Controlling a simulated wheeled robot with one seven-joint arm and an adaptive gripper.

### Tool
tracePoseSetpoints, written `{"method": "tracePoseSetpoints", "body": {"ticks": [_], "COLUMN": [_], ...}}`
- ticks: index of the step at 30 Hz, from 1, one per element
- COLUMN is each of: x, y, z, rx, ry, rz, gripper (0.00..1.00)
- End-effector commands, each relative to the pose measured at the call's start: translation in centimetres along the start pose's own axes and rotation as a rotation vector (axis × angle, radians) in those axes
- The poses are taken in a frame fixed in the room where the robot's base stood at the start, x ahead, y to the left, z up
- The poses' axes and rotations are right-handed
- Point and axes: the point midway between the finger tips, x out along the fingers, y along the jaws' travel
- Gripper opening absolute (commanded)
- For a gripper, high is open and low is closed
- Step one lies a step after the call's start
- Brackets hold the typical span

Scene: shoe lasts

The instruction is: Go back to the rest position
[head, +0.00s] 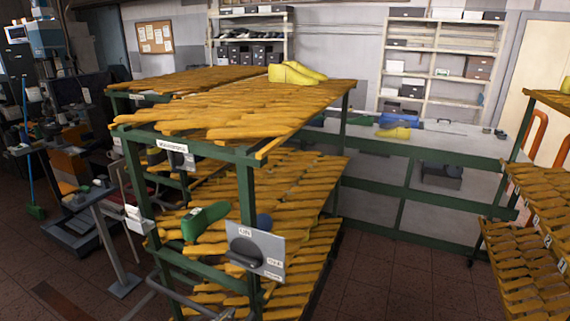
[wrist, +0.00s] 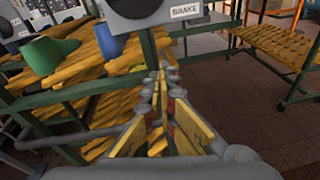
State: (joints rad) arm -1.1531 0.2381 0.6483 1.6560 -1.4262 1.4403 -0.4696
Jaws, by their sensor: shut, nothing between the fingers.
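My gripper (wrist: 162,72) shows in the wrist view, its two yellow-padded fingers running forward and meeting at the tips. It is shut and empty. It points towards the green-framed rack (wrist: 150,48), in front of the panel with the BRAKE label (wrist: 186,11). I cannot tell whether it touches the rack. I do not make out my gripper in the head view. A green shoe last (head: 205,220) and a blue one (head: 264,220) stand on the rack's lower slatted shelf. They also show at the upper left of the wrist view, green (wrist: 45,54) and blue (wrist: 110,40).
A grey bar (wrist: 65,138) sticks out from the rack, left of my gripper. Yellow lasts (head: 292,73) lie on the rack's top. Another rack (head: 530,205) stands at the right, a bench (head: 430,140) behind. Brown floor (head: 400,275) between the racks is clear.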

Motion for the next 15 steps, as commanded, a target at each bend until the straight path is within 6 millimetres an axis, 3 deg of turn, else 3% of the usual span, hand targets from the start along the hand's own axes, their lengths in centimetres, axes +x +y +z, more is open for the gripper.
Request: {"method": "tracePoseSetpoints", "body": {"ticks": [2,5,12,15], "x": [-0.3,-0.6,-1.6,-2.5], "y": [-3.4,-7.9,-18.8,-22.2], "z": [-2.0,-2.8,-0.9,0.6], "rx": [0.069,0.207,0.705,0.952], "ry": [0.102,0.228,0.474,0.545], "rz": [-0.087,-0.229,-0.679,-0.863], "gripper": [0.0,0.0,0.0,0.0]}}
